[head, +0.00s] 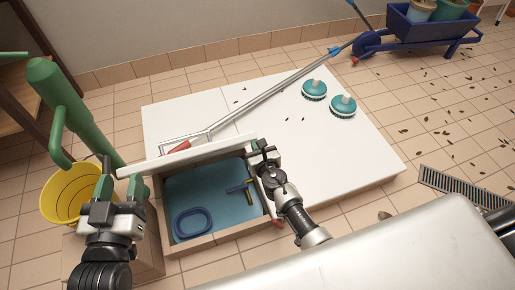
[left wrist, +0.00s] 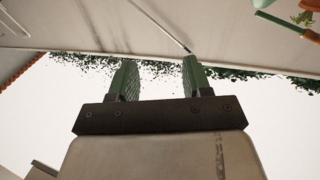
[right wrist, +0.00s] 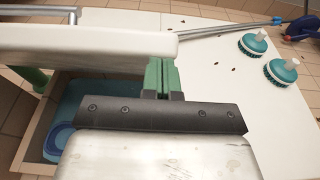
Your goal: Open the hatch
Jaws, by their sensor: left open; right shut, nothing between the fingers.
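The white hatch (head: 190,157) stands raised, seen nearly edge-on, along the far side of an open compartment (head: 210,238) with a blue inside. Its pale panel also fills the upper left of the right wrist view (right wrist: 80,45). My right gripper (head: 262,147) is shut and empty at the hatch's right end. In the right wrist view its fingers (right wrist: 161,78) are together close to the panel's edge; I cannot tell whether they touch it. My left gripper (head: 104,175) is open and empty, pointing up, left of the compartment. Its spread fingers show in the left wrist view (left wrist: 158,80).
A blue oval item (head: 193,223) and a blue-yellow tool (head: 241,187) lie inside the compartment. A long metal pole (head: 275,87) and two teal brushes (head: 314,90) are on the white platform (head: 350,150). A yellow bucket (head: 68,196) and green post (head: 65,100) stand left.

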